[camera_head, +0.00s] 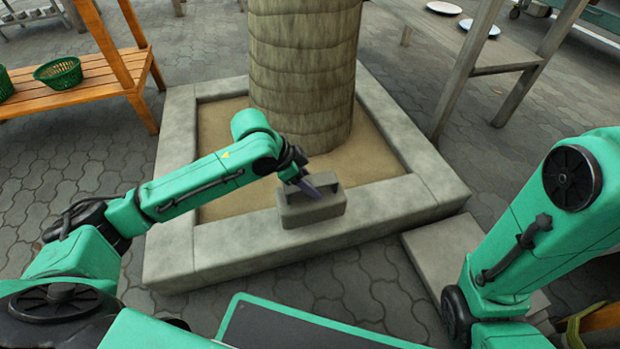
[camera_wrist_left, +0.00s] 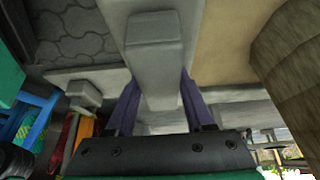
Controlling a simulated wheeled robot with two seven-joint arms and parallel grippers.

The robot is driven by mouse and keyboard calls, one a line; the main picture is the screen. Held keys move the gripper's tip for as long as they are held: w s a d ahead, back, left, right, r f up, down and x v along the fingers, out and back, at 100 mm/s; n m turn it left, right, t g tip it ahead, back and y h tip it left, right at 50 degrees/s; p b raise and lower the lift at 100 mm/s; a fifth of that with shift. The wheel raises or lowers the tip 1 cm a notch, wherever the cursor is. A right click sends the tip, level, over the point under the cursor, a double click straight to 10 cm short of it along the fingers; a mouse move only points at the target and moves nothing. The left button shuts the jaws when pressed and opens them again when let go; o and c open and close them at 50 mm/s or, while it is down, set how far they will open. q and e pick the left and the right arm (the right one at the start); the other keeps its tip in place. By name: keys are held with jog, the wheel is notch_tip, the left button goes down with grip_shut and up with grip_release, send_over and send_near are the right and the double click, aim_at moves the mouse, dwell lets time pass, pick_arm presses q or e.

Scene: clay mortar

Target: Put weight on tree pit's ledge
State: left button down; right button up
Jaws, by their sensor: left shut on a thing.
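The weight (camera_head: 312,210) is a grey block with a handle on top. In the head view it is at the front side of the tree pit's ledge (camera_head: 235,243), and looks level and upright over the ledge's top. I cannot tell for sure whether its underside touches the stone. My left gripper (camera_head: 306,186) is shut on the weight's handle from above. In the left wrist view the weight (camera_wrist_left: 154,62) lies between the two dark fingers (camera_wrist_left: 160,105), with the pale ledge behind it. My right arm shows at the right, but its gripper is out of view.
The tree trunk (camera_head: 302,75) rises from the sandy pit (camera_head: 225,120) behind the weight. A wooden bench (camera_head: 90,80) with green baskets (camera_head: 60,73) stands back left. A grey table (camera_head: 510,52) with plates is back right. A stone slab (camera_head: 440,252) lies right of the ledge.

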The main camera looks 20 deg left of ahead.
pick_arm(q)
jog(key=shift+w+d+f+b, duration=0.1)
jog(key=shift+w+f+b, duration=0.05)
jog(key=shift+f+b, duration=1.6)
jog(key=shift+f+p, duration=0.1)
jog(key=shift+p, duration=0.25)
jog(key=c, duration=0.7)
grip_release()
jog(key=shift+f, duration=0.35)
jog(key=o, duration=0.4)
jog(key=shift+s+r, duration=0.1)
jog(key=shift+s, duration=0.1)
